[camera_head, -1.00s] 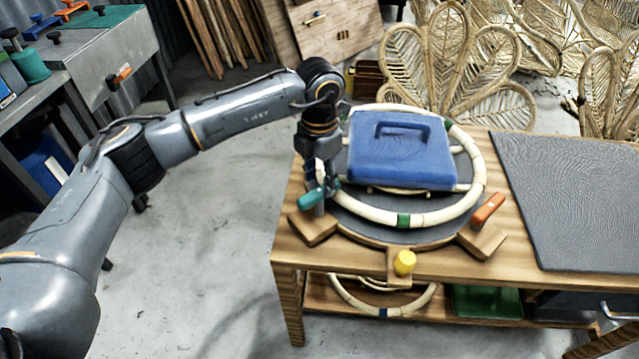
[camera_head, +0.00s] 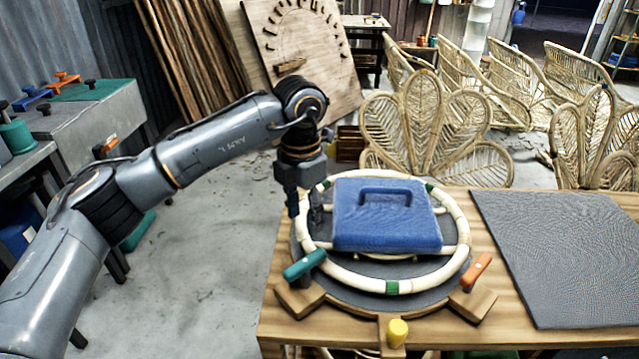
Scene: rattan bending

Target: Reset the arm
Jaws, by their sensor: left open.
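My left arm comes in from the left, and my left gripper (camera_head: 305,212) points down at the left rim of the round jig. It is open and its fingers are beside the rattan ring (camera_head: 352,277), just behind the teal clamp handle (camera_head: 305,264); whether they touch the ring I cannot tell. The pale ring lies on the dark round jig plate (camera_head: 430,297). A blue block with a handle (camera_head: 388,225) sits over the ring's middle. My right gripper is not in view.
The wooden table (camera_head: 560,340) also carries an orange handle (camera_head: 476,271), a yellow knob (camera_head: 397,332) and a grey mat (camera_head: 560,250). Rattan chairs (camera_head: 440,130) stand behind it. A grey bench (camera_head: 90,120) stands at the left, with open floor between.

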